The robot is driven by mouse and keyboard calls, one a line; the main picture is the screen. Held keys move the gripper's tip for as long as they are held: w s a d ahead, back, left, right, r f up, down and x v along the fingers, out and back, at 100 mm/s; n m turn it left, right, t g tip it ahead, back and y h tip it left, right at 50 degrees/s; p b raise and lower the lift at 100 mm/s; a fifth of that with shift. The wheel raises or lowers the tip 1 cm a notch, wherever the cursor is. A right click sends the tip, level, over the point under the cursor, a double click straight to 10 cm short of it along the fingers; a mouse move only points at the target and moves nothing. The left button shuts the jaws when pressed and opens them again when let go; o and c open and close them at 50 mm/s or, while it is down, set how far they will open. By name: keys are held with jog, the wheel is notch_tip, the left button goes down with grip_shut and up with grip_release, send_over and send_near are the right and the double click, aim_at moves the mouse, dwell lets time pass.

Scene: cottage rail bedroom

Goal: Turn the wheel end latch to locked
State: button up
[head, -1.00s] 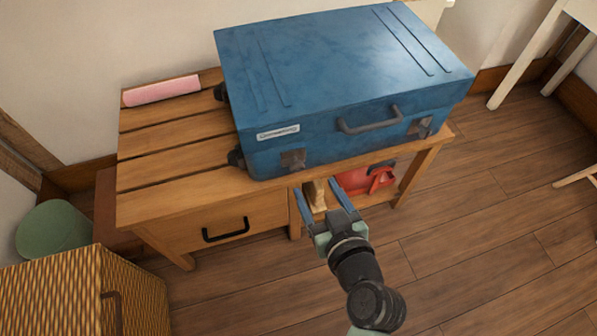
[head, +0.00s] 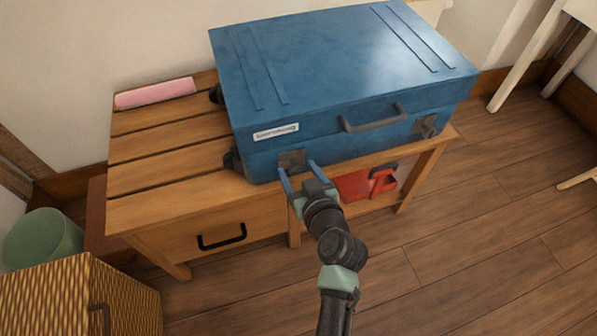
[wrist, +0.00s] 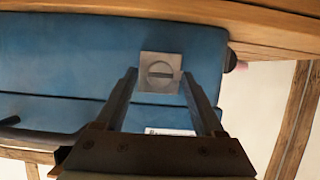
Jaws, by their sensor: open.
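The blue suitcase (head: 340,80) lies flat on a slatted wooden bench. Its wheel end latch (head: 291,160) is a grey square plate on the front face, at the left, near the dark wheels (head: 232,160). In the wrist view the latch (wrist: 160,73) carries a round dial with a slot lying across the picture, nearly horizontal. My gripper (head: 298,168) is open and empty, just in front of the latch. In the wrist view its two fingers stand either side of the plate. I cannot tell whether they touch the suitcase.
A second latch (head: 427,124) is at the suitcase's right end, beyond the handle (head: 374,117). The wooden bench (head: 150,208) has a drawer and a shelf holding a red item (head: 366,185). A pink roll (head: 155,93) lies behind.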

jog(key=shift+w, duration=0.2)
grip_shut()
dwell(0.3)
